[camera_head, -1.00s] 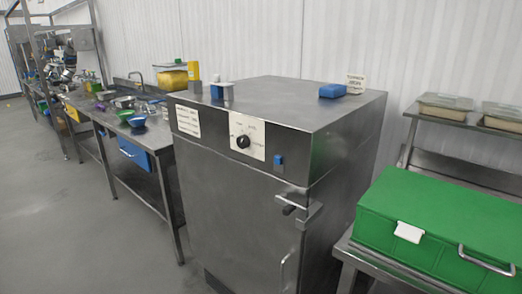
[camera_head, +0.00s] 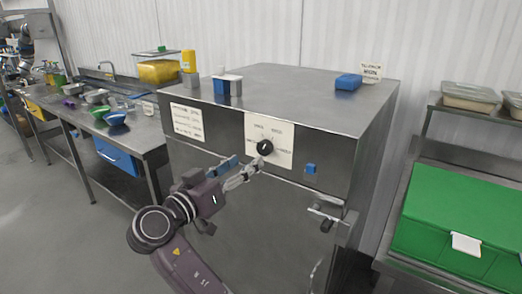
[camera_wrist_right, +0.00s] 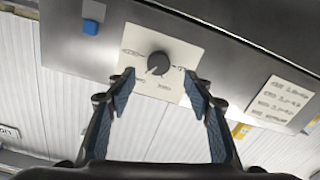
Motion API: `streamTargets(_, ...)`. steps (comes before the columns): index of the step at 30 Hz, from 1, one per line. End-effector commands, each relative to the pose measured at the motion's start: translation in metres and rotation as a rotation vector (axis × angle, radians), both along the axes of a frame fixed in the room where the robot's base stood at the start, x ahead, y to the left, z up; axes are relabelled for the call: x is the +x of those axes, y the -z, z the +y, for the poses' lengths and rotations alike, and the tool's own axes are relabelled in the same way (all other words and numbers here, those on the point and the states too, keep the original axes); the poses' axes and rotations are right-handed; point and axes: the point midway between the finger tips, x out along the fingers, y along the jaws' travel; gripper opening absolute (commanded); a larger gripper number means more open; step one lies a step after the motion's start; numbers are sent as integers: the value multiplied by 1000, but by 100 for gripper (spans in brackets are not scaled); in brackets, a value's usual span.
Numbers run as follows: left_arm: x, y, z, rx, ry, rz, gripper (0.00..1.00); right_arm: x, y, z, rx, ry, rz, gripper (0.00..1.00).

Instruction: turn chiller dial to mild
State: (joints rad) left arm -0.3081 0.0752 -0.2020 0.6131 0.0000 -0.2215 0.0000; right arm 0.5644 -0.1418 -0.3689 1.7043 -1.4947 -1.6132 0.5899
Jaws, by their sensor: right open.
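The chiller (camera_head: 270,220) is a steel cabinet in the middle of the head view. Its black dial (camera_head: 265,147) sits on a white label plate on the upper front. The plate's print is too small to read surely. My right gripper (camera_head: 246,169) is open just left of and below the dial, apart from it as far as I can see. In the right wrist view the dial (camera_wrist_right: 158,63) shows ahead, between the open fingertips (camera_wrist_right: 158,76) and a little beyond them. My left gripper is in neither view.
A blue button (camera_head: 311,168) is right of the dial, above the door handle (camera_head: 328,215). A blue block (camera_head: 348,81) and a sign (camera_head: 371,73) are on top. A green box (camera_head: 460,215) stands at the right, a cluttered steel table (camera_head: 140,135) at the left.

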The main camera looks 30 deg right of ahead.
Motion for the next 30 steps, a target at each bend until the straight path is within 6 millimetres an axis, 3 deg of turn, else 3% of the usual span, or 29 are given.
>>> streamTargets(3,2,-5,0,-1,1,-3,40,-1,-8,-11,1,16,-19,47)
streamTargets(15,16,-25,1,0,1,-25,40,22,-7,-65,1,13,-14,47)
streamTargets(26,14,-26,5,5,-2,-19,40,26,-4,-72,1,11,-14,47)
streamTargets(30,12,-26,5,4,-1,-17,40,26,-4,-72,1,10,-13,35)
